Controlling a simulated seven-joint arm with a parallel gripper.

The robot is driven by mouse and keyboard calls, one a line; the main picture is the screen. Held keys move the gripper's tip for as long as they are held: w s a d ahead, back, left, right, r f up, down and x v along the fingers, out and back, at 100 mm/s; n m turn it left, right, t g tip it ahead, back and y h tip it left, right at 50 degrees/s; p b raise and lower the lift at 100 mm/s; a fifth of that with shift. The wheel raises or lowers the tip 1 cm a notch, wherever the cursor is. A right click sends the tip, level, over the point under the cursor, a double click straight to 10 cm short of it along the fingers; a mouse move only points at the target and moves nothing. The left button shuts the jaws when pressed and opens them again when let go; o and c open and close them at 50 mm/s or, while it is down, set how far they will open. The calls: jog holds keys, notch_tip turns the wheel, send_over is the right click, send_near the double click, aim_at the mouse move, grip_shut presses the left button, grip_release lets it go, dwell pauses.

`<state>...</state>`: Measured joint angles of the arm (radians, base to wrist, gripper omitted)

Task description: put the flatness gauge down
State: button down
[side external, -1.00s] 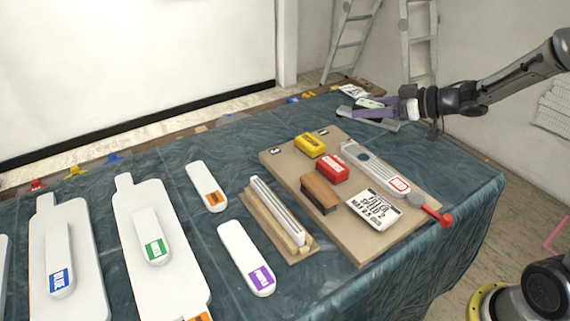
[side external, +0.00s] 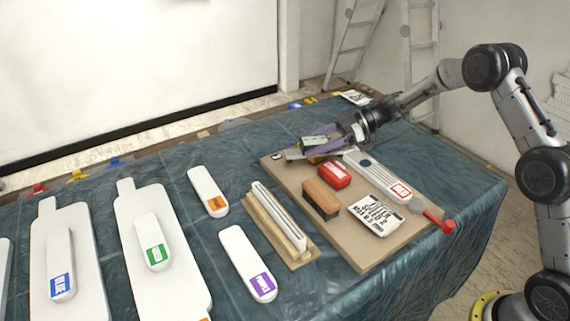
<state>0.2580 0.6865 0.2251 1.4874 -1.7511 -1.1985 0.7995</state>
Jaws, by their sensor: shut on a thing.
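My gripper (side external: 328,137), with purple-edged fingers, is shut on what looks like the flatness gauge (side external: 314,141), a flat grey piece with a pale green face. It is over the far left part of the tan board (side external: 385,240). The gauge hides most of a yellow block (side external: 316,160). I cannot tell whether the gauge touches the board or the block, and its underside is hidden.
The board also holds a red block (side external: 335,175), a brown wooden block (side external: 320,199), a printed card (side external: 376,214) and a long grey tool (side external: 376,179) with a red end. A wooden rack (side external: 300,260) and several white paddles lie left on the blue-green cloth (side external: 190,173).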

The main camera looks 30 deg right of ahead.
jog(key=w+f, duration=0.2)
jog(key=w, duration=0.1)
jog(key=w+f, duration=0.3)
jog(key=w, duration=0.1)
jog(key=w+a+f, duration=0.1)
jog(key=w+f, duration=0.1)
jog(key=w, duration=0.1)
jog(key=shift+w+f, duration=0.3)
jog(key=shift+w+a+f, duration=0.15)
jog(key=shift+w+f, duration=0.45)
jog(key=shift+f, duration=1.6)
jog(key=shift+f, duration=0.15)
jog(key=shift+c, duration=1)
grip_release()
jog(key=shift+f, duration=0.1)
